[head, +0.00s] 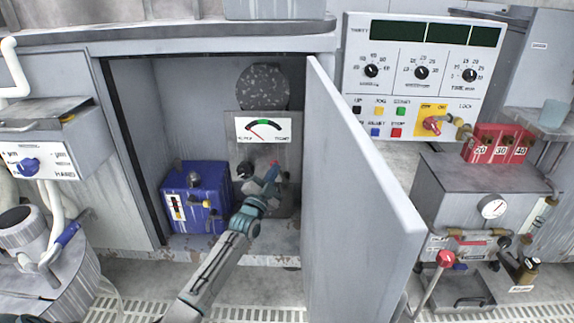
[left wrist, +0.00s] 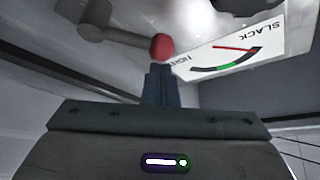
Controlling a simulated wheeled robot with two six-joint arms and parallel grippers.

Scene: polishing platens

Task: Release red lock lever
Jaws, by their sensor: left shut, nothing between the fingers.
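A lever with a red knob (left wrist: 163,46) and a grey arm (left wrist: 125,38) shows in the left wrist view, just beyond my fingertips. In the head view its red end (head: 275,164) is a small spot at my gripper's tip, inside the open cabinet. My left gripper (head: 271,174) is shut and empty; its closed fingers also show in the left wrist view (left wrist: 161,84). The fingertips are close to the knob; I cannot tell whether they touch it. My gripper hides part of the lever's mount in the head view. My right gripper is not in view.
A slack-to-tight gauge (head: 264,130) is above the lever, with a dark knob (head: 245,170) to its left. A blue box (head: 195,198) stands left in the cabinet. The open door (head: 355,190) bounds the right side. A control panel (head: 425,75) is farther right.

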